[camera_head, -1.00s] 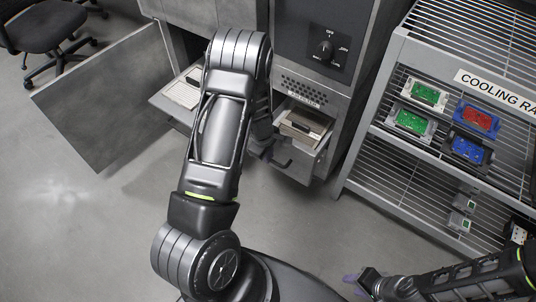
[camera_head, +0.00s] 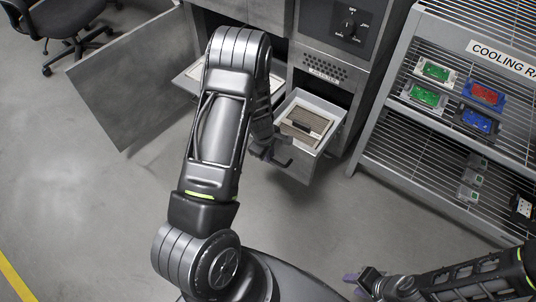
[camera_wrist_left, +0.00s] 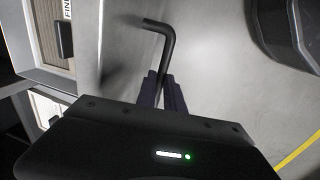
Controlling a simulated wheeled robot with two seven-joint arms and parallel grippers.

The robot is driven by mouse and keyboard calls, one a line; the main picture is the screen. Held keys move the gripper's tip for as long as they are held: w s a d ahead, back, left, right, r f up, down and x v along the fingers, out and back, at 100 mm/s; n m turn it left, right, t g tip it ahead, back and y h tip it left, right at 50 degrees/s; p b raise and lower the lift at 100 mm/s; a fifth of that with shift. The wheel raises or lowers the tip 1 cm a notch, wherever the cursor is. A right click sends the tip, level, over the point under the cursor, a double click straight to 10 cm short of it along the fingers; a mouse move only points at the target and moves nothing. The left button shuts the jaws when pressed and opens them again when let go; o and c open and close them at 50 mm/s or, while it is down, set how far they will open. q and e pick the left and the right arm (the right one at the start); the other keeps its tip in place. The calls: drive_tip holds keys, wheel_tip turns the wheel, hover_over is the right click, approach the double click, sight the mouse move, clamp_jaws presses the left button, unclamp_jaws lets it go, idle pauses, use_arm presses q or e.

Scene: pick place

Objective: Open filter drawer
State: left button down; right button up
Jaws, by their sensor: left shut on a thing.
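The filter drawer (camera_head: 333,114) is a light grey box pulled out of the lower front of the cabinet (camera_head: 325,62), with a pleated beige filter (camera_head: 304,124) inside. My left gripper (camera_head: 264,150) is at the drawer's front, shut on its black bar handle (camera_head: 285,163). The left wrist view shows the gripper fingers (camera_wrist_left: 166,92) around the bent handle (camera_wrist_left: 166,45), with the drawer's filter (camera_wrist_left: 47,25) at the upper left. My right gripper (camera_head: 361,281) is low in the head view, away from the drawer; its jaw opening is unclear.
A second open compartment with a pale tray (camera_head: 188,79) lies left of the drawer, beside a swung-open grey door (camera_head: 120,85). The cooling rack (camera_head: 385,100) with several coloured boards stands at right. Grey floor (camera_head: 85,200) is clear at left and in front.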

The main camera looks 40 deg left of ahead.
use_arm(q)
drive_tip(key=c, duration=1.5)
unclamp_jaws()
drive_tip(key=shift+o, duration=0.2)
wheel_tip(320, 180, up, 8)
drive_tip(key=s+p, duration=0.1)
drive_tip(key=p, duration=0.1)
drive_tip(key=shift+s+f, duration=0.15)
